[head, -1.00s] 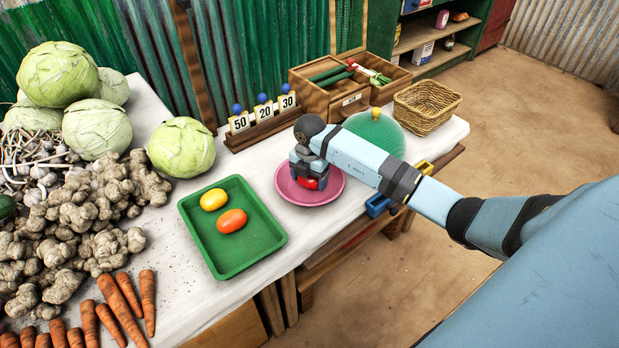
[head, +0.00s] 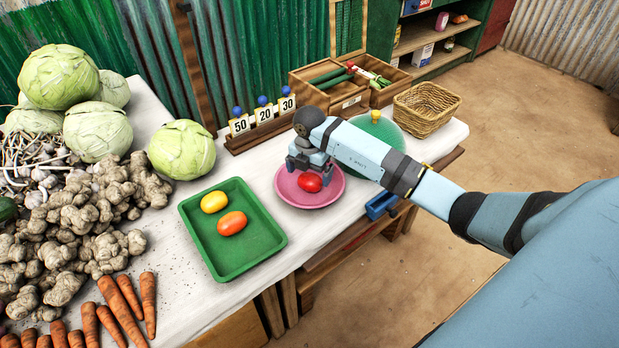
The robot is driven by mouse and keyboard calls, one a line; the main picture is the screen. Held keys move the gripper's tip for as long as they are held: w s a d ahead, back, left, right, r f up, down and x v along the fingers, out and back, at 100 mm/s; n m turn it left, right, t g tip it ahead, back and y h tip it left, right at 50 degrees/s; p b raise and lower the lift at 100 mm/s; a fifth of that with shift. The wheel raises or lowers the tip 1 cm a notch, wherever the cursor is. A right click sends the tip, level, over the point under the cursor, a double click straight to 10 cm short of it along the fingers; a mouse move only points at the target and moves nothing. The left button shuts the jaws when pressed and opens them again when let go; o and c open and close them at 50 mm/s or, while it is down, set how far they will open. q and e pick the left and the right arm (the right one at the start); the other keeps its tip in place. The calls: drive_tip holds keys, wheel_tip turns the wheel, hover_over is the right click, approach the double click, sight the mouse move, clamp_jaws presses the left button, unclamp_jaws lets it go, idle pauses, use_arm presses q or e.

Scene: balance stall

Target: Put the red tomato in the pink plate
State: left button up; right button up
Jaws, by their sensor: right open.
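The red tomato (head: 310,182) lies in the pink plate (head: 292,195), right of the plate's middle. My right gripper (head: 304,168) is open just above and behind the tomato, over the far part of the plate, and looks clear of the tomato. Part of the plate's far side is hidden by the gripper. My left gripper is not in view.
A green tray (head: 256,252) left of the plate holds a yellow tomato (head: 214,201) and an orange tomato (head: 232,223). Cabbages (head: 181,149), ginger and carrots fill the left.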

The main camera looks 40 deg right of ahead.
sight(310, 176)
wheel_tip(310, 176, up, 9)
drive_tip(key=shift+p, duration=0.35)
drive_tip(key=shift+f, duration=0.1)
idle(0.3)
